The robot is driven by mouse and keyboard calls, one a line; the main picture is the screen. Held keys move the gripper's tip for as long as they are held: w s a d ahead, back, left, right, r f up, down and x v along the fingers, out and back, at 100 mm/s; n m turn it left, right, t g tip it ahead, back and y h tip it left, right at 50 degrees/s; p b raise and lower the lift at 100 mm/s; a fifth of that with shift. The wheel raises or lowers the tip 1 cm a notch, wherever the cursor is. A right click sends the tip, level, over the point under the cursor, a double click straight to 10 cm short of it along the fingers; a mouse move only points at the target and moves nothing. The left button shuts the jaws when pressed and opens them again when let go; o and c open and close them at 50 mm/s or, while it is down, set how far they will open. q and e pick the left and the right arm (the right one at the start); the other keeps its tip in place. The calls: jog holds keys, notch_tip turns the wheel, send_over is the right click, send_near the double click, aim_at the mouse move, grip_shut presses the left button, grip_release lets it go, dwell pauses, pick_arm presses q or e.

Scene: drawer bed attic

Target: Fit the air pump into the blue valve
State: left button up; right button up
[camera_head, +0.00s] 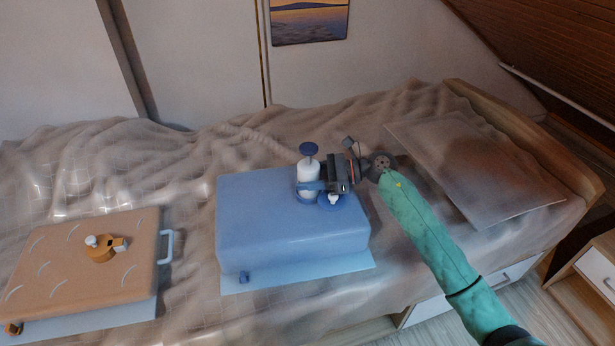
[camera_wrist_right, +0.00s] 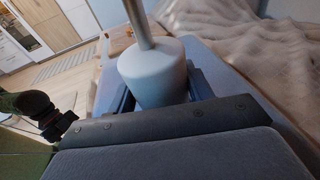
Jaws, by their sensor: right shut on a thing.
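The air pump (camera_head: 307,172), a white cylinder with a blue knob on top, stands upright over the blue air bed (camera_head: 290,237). My right gripper (camera_head: 314,186) is shut around its body from the right. The wrist view shows the white pump body (camera_wrist_right: 155,78) and its metal rod between the fingers. The blue valve (camera_head: 327,206), a round blue piece with a white part, sits on the bed's top just right of the pump's base and partly behind the gripper. I cannot tell whether the pump's base touches the bed. My left gripper is out of view.
An orange air bed (camera_head: 65,275) with an orange valve (camera_head: 99,249) and white cap lies to the left.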

jog(key=o, duration=1.2)
jog(key=shift+f, duration=0.1)
jog(key=shift+o, duration=0.2)
jog(key=shift+d, duration=0.1)
jog(key=shift+d+r+b, duration=0.15)
jog(key=shift+d+r, duration=0.05)
jog(key=shift+d, duration=1.05)
jog(key=shift+d+r+b, duration=0.1)
jog(key=shift+d+r, duration=0.15)
jog(key=shift+d, duration=1)
jog(key=shift+d+r+b, duration=0.15)
jog(key=shift+d+r, duration=0.05)
jog(key=shift+d, duration=1.05)
